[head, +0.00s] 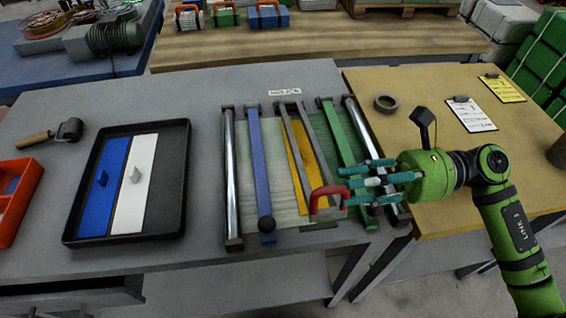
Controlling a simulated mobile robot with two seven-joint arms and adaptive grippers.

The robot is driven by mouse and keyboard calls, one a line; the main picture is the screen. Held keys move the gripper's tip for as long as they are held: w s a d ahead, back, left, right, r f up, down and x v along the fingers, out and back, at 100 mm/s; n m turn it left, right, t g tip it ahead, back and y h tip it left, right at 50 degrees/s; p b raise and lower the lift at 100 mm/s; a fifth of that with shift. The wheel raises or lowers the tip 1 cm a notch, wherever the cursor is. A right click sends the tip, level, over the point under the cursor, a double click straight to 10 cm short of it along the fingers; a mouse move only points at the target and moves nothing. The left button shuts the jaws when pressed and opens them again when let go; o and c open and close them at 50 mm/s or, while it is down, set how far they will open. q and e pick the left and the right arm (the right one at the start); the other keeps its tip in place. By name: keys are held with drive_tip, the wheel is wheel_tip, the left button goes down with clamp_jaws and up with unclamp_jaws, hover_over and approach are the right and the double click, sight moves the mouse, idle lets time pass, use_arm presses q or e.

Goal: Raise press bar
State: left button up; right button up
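The press bar looks like the pair of dark grey arms (316,145) running from the back of the bench fixture to a red handle (319,200) at the front. It lies low over a yellow strip (298,155) and pale woven sheet. My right gripper (344,186) comes in from the right, its teal fingers straight and spread, with their tips at the right end of the red handle. It looks open. Whether the fingers touch the handle cannot be told. The fingers hide part of the green bar (338,137). My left gripper is not in view.
A blue bar (260,165) with a black knob and chrome rollers (231,170) flank the sheet. Left of it are a black tray (168,200) with blue and white plates, a hand roller (69,129) and an orange bin (14,211). A tape ring (385,103) and clipboards (470,114) lie right.

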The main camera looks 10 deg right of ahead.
sight(319, 190)
drive_tip(key=a+p, duration=0.1)
drive_tip(key=a, duration=0.2)
drive_tip(key=a+p, duration=0.1)
drive_tip(key=a, duration=0.1)
drive_tip(key=shift+s+a+r+p, duration=0.2)
drive_tip(key=shift+s+p, duration=0.1)
drive_tip(key=shift+s, duration=0.1)
drive_tip(key=shift+a+f, duration=0.1)
drive_tip(key=shift+a, duration=0.35)
clamp_jaws()
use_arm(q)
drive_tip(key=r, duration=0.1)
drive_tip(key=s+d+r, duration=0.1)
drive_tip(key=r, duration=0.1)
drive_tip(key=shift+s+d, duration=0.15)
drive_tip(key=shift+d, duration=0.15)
